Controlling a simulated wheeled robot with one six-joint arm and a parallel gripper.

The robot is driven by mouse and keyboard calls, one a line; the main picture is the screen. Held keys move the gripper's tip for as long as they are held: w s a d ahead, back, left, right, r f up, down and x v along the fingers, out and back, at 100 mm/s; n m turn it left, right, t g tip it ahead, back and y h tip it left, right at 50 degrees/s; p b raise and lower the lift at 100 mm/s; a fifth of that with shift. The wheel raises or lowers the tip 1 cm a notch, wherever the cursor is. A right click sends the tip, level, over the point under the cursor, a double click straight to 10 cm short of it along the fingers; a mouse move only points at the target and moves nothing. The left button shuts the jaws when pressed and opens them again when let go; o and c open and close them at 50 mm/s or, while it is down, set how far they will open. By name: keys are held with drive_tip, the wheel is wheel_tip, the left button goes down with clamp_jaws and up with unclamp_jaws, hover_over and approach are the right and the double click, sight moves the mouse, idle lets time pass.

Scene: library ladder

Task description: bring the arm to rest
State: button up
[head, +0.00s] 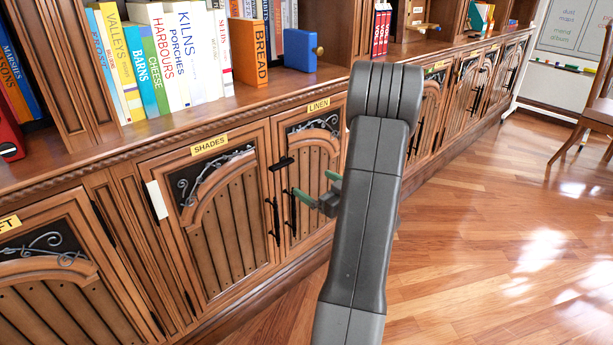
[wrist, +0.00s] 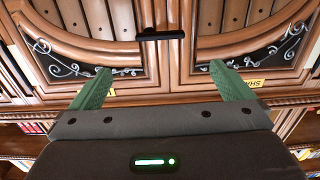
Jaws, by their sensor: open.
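My gripper (head: 314,186) has two green fingers spread apart with nothing between them. It is in front of the cabinet doors, close to the LINEN door (head: 315,165) and the SHADES door (head: 225,225). Both doors look closed. In the wrist view, which shows the cabinet upside down, the open green fingers (wrist: 160,70) stand on either side of a short dark bar (wrist: 160,35) where the two doors meet. The bar (head: 281,163) also shows in the head view, apart from the fingers. My dark arm hides part of the cabinet front.
A counter above the doors holds several books, an orange BREAD book (head: 247,52) and a blue box (head: 300,50). A white strip (head: 157,200) is left of the SHADES door. Wooden floor (head: 500,230) is clear at right; a chair (head: 590,115) and whiteboard (head: 572,45) stand beyond.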

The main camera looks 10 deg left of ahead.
sight(284, 165)
drive_tip(key=shift+s+d, duration=0.3)
drive_tip(key=shift+d, duration=0.1)
drive_tip(key=b+x, duration=0.3)
drive_tip(key=x, duration=1)
drive_tip(key=shift+w+a+f, duration=0.1)
drive_tip(key=shift+a, duration=0.15)
drive_tip(key=shift+w+a, duration=0.15)
drive_tip(key=shift+w, duration=0.05)
drive_tip(key=shift+r, duration=0.2)
drive_tip(key=shift+f, duration=0.15)
